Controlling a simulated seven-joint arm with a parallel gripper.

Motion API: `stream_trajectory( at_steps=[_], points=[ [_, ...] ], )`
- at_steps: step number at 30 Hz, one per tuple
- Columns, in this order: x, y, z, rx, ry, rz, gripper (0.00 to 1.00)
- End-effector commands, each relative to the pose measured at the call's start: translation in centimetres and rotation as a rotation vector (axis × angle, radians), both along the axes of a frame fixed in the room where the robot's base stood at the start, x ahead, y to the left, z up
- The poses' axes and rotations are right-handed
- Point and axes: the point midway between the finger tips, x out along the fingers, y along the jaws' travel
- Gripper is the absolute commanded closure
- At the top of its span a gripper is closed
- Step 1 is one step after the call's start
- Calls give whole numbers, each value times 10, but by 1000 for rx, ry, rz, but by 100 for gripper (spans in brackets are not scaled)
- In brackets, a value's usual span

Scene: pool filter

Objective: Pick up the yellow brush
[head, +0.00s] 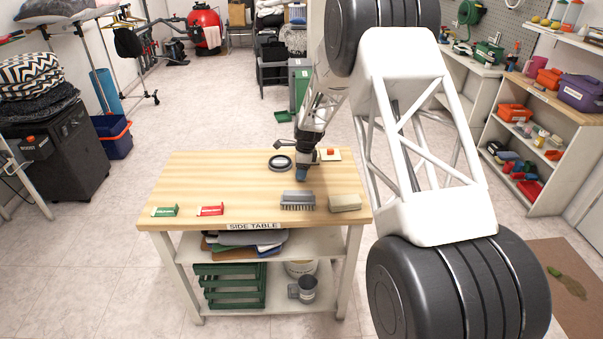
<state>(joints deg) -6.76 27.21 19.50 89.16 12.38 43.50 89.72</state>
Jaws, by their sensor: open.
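My gripper (303,170) points down over the wooden side table (190,184), behind the brushes. I cannot tell whether this block is the yellow brush; no bright yellow brush shows on the table.
A dark ring (280,163) lies left of my gripper, and a pale pad with an orange piece (330,154) lies to its right. A green box (165,211) and a red box (210,209) lie front left. The table's left rear is clear.

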Motion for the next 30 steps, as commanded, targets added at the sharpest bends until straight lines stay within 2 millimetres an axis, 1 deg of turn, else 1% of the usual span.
stream_trajectory(
  at_steps=[13, 21, 24, 30],
  points=[
    [0, 0, 0, 0, 0, 0, 40],
    [0, 0, 0, 0, 0, 0, 82],
    [0, 0, 1, 0, 0, 0, 95],
    [0, 0, 1, 0, 0, 0, 95]
  ],
)
